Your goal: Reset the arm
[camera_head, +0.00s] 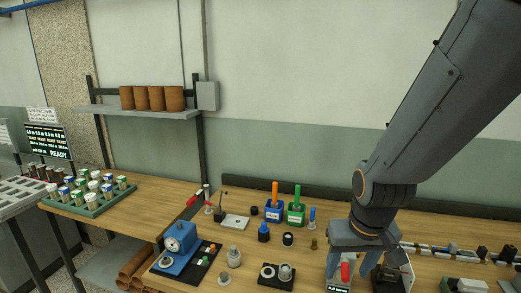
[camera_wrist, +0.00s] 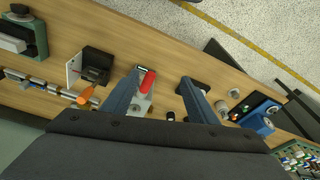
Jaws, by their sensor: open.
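My gripper (camera_head: 362,262) is low over the right part of the wooden bench (camera_head: 440,232), with its arm reaching down from the upper right. In the wrist view my gripper (camera_wrist: 162,77) shows two blue-grey fingers spread wide apart, with nothing clasped between them. A red-handled item (camera_head: 345,272) on a small pale base lies beneath the gripper. In the wrist view the red-handled item (camera_wrist: 147,82) appears beside the left finger; I cannot tell whether they touch.
A blue press-like device (camera_head: 177,250), a dark fixture (camera_head: 277,275), and blue (camera_head: 273,212) and green (camera_head: 296,214) holders stand left of the gripper. A green tray of vials (camera_head: 92,200) is at far left. A shelf with brown cylinders (camera_head: 155,98) is on the wall.

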